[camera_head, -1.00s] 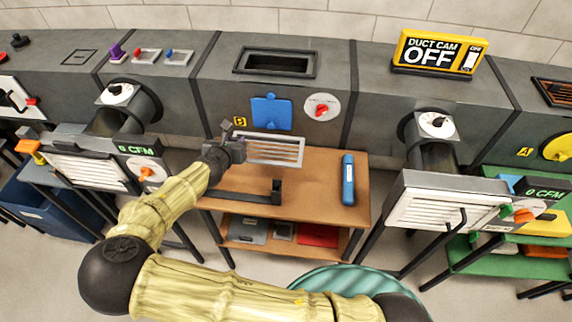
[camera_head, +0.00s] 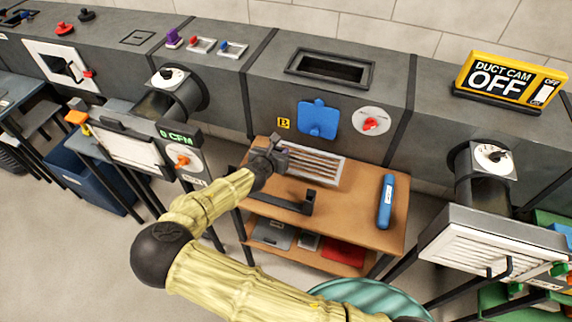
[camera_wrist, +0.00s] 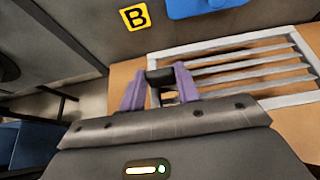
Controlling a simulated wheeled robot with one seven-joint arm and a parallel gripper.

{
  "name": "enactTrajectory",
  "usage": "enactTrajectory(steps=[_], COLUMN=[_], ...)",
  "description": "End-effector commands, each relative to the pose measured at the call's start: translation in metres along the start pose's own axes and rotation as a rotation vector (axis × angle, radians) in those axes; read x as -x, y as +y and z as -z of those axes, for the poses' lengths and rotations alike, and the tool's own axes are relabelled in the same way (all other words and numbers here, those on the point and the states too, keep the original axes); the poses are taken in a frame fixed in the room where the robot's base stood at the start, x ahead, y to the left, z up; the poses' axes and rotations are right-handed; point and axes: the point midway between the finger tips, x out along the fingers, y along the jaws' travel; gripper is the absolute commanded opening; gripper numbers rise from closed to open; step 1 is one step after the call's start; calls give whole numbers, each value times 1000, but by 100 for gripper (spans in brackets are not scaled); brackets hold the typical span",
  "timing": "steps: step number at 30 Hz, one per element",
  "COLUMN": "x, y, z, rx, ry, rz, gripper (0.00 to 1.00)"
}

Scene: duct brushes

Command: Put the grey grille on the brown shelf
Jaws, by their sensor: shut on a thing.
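The grey grille (camera_head: 325,168) is a pale frame with several slats. My gripper (camera_head: 277,154) is shut on its left end, at the back left of the brown shelf (camera_head: 350,208). In the wrist view, the purple fingers (camera_wrist: 160,88) close on a black piece at the grille's left edge, and the grille (camera_wrist: 240,68) extends right above the brown top (camera_wrist: 125,72). I cannot tell whether the grille touches the top.
A black bracket (camera_head: 290,203) and a blue cylinder (camera_head: 386,203) are on the brown top. The grey duct wall (camera_head: 270,105) with a blue plate (camera_head: 318,119) rises behind. Bare top lies between bracket and cylinder. A green ribbed round thing (camera_head: 360,293) is in front.

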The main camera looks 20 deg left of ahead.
Motion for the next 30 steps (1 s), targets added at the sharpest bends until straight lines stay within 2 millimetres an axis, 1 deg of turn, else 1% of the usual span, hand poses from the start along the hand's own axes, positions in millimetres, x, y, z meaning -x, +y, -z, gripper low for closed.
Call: enactTrajectory(steps=[1,3,11,14,21,30], x=[-4,-6,-7,-9,-23,-24], y=[0,0,0,0,0,1], z=[6,11,12,15,42,45], rx=[3,2,1,1,3,1], ry=[0,-1,-1,-1,0,-1], rz=[0,0,-1,0,-1,-1], gripper=[7,7,7,7,7,7])
